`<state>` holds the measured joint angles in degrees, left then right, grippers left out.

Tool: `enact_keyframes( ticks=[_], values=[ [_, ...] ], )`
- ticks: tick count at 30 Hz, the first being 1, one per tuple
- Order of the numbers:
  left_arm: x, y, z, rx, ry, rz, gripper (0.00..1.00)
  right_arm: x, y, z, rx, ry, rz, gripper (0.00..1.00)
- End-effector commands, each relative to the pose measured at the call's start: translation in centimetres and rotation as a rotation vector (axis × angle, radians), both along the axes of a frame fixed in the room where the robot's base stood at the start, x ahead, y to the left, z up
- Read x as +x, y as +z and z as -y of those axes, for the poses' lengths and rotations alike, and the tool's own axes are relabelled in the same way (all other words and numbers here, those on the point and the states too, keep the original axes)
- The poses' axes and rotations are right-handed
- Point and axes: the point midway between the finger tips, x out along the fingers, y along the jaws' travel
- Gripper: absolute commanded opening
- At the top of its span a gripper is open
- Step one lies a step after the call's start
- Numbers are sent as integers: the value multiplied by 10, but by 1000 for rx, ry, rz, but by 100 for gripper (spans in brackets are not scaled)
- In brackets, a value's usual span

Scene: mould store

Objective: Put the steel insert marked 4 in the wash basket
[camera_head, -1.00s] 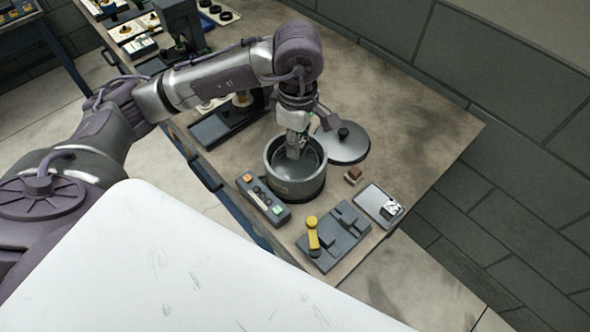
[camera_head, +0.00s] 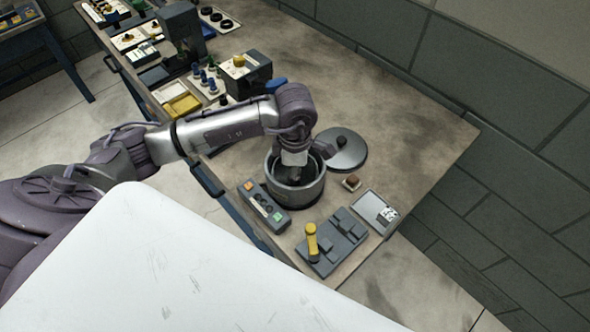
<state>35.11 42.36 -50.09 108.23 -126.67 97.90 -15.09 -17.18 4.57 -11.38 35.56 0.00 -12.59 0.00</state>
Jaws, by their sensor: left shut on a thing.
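My left gripper (camera_head: 316,181) reaches down inside an open round steel pot (camera_head: 298,195) on the bench. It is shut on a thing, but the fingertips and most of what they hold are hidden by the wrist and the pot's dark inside. I cannot make out a number 4 or a steel insert for certain. No separate wash basket shows; whether one is inside the pot I cannot tell. The pot's round lid (camera_head: 346,158), with a black knob, lies flat behind it to the right. My right gripper is not in view.
Near the pot are a button box (camera_head: 263,205), a dark fixture (camera_head: 334,243) with a yellow handle, a small brown block (camera_head: 352,181) and a grey plate (camera_head: 368,204) with a black-and-white mark. The bench (camera_head: 410,125) is clear at back right.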

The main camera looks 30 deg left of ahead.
Motion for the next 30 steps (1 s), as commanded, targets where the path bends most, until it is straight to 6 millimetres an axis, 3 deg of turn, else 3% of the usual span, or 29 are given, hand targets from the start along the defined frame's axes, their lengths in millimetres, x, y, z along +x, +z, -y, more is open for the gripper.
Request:
enact_keyframes(
  ticks=[12, 13, 17, 30],
  values=[
    [1, -12, 0, 0, -1, 3, 0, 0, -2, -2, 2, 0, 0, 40],
    [0, -12, 0, 1, -1, 2, 34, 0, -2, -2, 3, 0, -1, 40],
    [0, -10, 0, 1, -1, 2, 56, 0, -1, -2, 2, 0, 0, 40],
    [1, -3, 0, 0, -1, 4, 58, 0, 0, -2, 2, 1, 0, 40]
  ],
)
